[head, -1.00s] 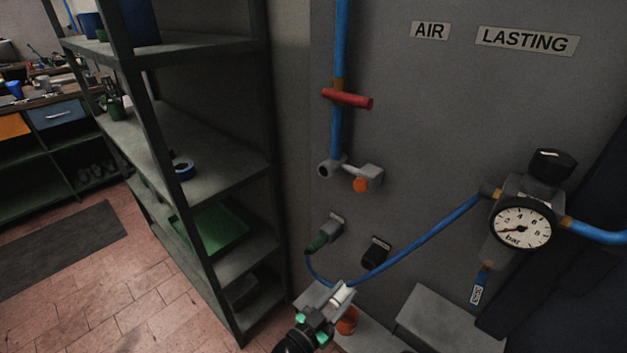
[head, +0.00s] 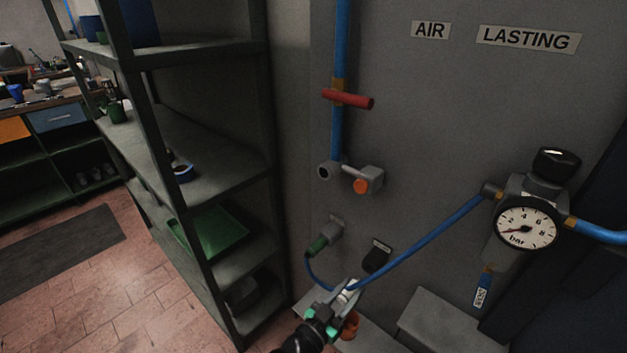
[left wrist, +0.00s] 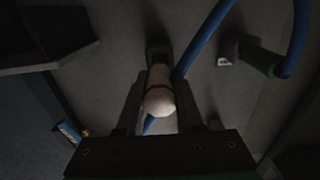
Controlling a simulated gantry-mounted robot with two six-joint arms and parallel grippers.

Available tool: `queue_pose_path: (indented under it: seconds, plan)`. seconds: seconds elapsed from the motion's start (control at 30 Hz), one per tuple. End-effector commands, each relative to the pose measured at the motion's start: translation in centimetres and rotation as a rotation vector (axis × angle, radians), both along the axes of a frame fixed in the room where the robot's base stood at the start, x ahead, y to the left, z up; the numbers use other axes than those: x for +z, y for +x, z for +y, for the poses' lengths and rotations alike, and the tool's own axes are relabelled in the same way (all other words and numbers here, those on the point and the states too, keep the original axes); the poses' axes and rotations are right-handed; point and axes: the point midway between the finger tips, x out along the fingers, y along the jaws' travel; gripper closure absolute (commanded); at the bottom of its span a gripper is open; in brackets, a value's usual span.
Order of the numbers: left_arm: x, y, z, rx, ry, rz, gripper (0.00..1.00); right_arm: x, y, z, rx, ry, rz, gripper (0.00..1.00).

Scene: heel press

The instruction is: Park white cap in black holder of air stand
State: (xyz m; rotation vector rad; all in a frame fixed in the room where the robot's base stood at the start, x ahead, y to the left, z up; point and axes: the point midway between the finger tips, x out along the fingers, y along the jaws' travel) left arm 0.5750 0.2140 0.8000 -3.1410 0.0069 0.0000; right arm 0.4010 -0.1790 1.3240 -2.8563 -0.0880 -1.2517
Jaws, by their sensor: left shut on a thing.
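The white cap (head: 347,291) is held in my left gripper (head: 341,296), which is shut on it just below and left of the black holder (head: 376,259). The holder is fixed to the grey panel under a small label. In the left wrist view the cap (left wrist: 160,98) shows its rounded white end between the fingers, with the dark holder (left wrist: 158,50) just beyond it. Whether the cap touches the holder cannot be told. My right gripper is not in view.
A red handle (head: 347,99) and a grey valve (head: 367,181) are above. An orange part (head: 351,326) is beside the gripper. Grey shelving (head: 205,140) stands left.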

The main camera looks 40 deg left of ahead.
Motion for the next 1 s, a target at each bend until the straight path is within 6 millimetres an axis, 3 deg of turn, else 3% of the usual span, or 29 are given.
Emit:
queue_pose_path:
  seconds: [0.43, 1.0]
  plan:
    - [0.0, 2.0, 0.0, 0.000, 0.000, -0.002, 1.00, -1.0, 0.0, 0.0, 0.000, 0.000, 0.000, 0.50]
    - [-0.1, 2.2, 0.0, 0.000, -0.001, -0.001, 1.00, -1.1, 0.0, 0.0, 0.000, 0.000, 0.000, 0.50]
